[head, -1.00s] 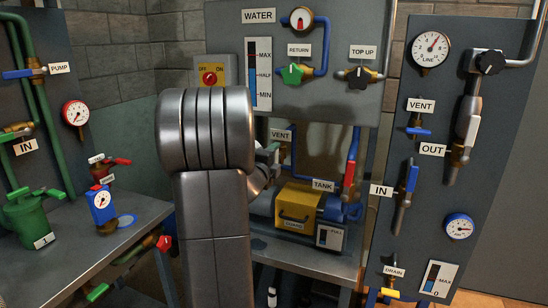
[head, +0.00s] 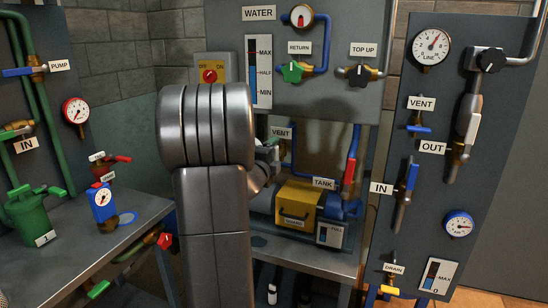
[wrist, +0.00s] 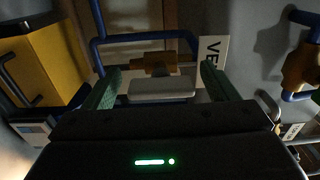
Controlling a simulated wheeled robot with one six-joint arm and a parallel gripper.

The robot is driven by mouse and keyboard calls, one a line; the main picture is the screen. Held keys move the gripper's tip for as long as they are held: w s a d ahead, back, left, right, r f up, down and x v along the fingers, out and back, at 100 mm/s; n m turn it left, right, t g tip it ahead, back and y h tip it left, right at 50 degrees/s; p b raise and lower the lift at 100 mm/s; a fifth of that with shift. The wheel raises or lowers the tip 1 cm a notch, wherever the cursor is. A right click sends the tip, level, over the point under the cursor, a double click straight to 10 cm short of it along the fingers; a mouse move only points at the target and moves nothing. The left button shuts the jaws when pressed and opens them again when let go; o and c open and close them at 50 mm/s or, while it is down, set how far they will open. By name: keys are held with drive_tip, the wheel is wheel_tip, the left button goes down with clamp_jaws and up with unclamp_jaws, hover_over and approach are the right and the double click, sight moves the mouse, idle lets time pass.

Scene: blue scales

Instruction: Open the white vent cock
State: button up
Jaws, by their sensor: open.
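The white vent cock shows in the wrist view as a white handle (wrist: 162,88) lying crosswise in front of a brass body (wrist: 158,64) on a blue pipe. The VENT label (wrist: 210,62) beside it is partly cut off by a finger. My gripper (wrist: 160,70) is open, with one green fingertip on each side of the handle and a visible gap at both ends. I cannot tell how deep the handle sits between the fingers. In the head view my gripper (head: 270,151) is by the VENT label (head: 281,133) under the water panel; my arm hides much there.
A yellow box (head: 296,205) and the TANK label (head: 323,183) are just below right of my gripper. A red-handled valve (head: 348,172) hangs to the right. In the wrist view, a blue pipe (wrist: 97,52) runs close by the left finger.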

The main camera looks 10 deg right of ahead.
drive_tip(key=v, duration=1.3)
drive_tip(key=shift+s+a+b, duration=0.25)
drive_tip(key=shift+s+b, duration=0.05)
drive_tip(key=x, duration=1.4)
drive_tip(key=shift+p, duration=0.3)
drive_tip(key=shift+s, duration=0.1)
